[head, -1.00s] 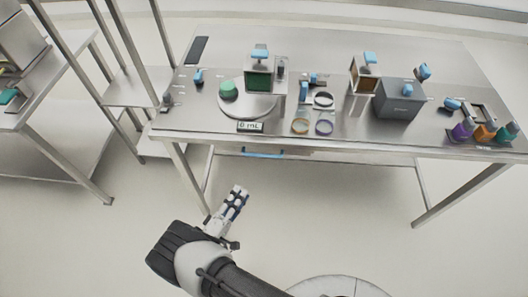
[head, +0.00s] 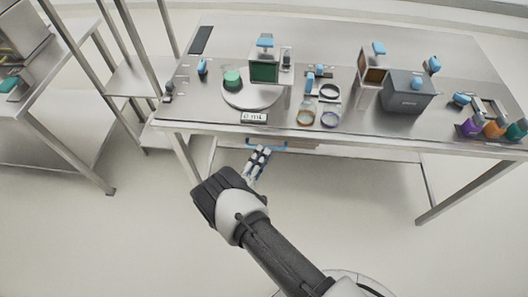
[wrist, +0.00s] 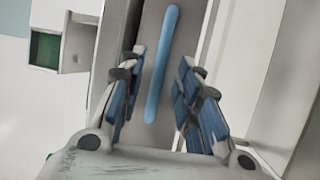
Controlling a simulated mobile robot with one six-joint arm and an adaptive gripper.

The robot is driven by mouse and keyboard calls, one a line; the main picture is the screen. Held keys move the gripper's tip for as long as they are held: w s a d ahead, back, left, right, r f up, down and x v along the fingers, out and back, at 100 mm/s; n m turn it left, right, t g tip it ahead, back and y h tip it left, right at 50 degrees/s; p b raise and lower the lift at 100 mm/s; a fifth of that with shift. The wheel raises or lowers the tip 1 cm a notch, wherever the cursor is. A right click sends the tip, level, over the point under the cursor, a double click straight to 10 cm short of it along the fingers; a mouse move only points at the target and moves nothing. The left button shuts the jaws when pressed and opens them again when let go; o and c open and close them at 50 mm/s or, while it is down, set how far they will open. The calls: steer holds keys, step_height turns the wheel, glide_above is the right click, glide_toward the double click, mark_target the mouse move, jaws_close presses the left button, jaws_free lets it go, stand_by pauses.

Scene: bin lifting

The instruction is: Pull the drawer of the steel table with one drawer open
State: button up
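The steel table (head: 330,40) stands ahead of me. Its drawer has a light blue bar handle (head: 268,144) under the front edge, left of the table's middle. The drawer front looks shut, mostly hidden under the tabletop edge. My gripper (head: 261,158) is just below and in front of the handle in the head view. In the wrist view the handle (wrist: 162,65) runs lengthwise between the two blue-padded fingers of my gripper (wrist: 165,100), which are apart. The handle's lower end reaches between the fingertips; I cannot tell whether they touch it.
On the tabletop are a round scale plate (head: 250,95) with a green item, a grey box (head: 406,92), rings (head: 330,118) and coloured containers (head: 494,128). A table leg (head: 187,165) stands left of my gripper. A shelf rack (head: 125,70) stands further left.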

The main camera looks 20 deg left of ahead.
steer(key=shift+x, duration=1.25)
steer(key=shift+c, duration=0.3)
jaws_close()
